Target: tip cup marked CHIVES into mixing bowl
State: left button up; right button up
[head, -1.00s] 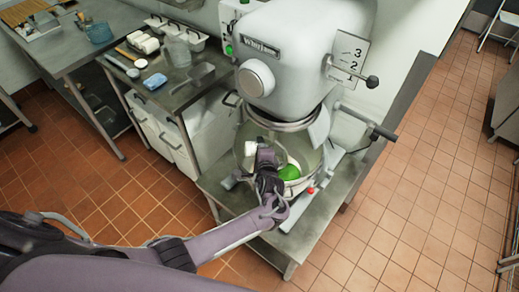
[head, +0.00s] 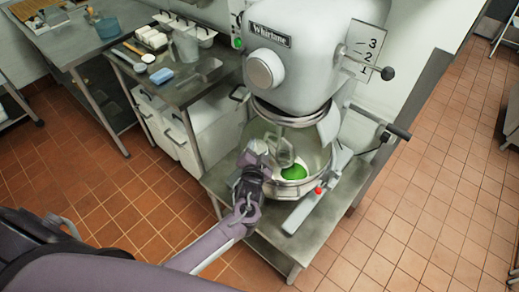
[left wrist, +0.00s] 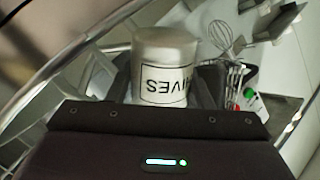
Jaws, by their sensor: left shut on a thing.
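My left gripper (head: 257,155) is at the left rim of the mixing bowl (head: 292,189), under the mixer head. In the left wrist view its jaws are shut on a pale cup (left wrist: 165,48). The cup's black-framed label shows upside-down letters that read as the end of CHIVES; the rest is hidden. In the head view the gripper mostly hides the cup, so its tilt is hard to tell. A bright green mass (head: 293,172) lies inside the bowl below the grey beater (head: 281,150). My right gripper is not in view.
The mixer (head: 295,50) stands close above the bowl, with a lever (head: 386,73) on its right. A steel side table (head: 196,85) at left holds a jug, a blue sponge and small containers. In the left wrist view a whisk (left wrist: 222,36) hangs beyond the cup.

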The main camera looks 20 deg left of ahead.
pick_arm(q)
jog(key=s+a+n+t+b, duration=0.1)
jog(key=a+n, duration=0.5)
jog(key=a, duration=0.7)
jog(key=shift+t+h+b, duration=0.4)
jog(key=shift+t+b, duration=0.1)
jog(key=shift+b, duration=0.75)
jog(key=shift+d+f, duration=0.1)
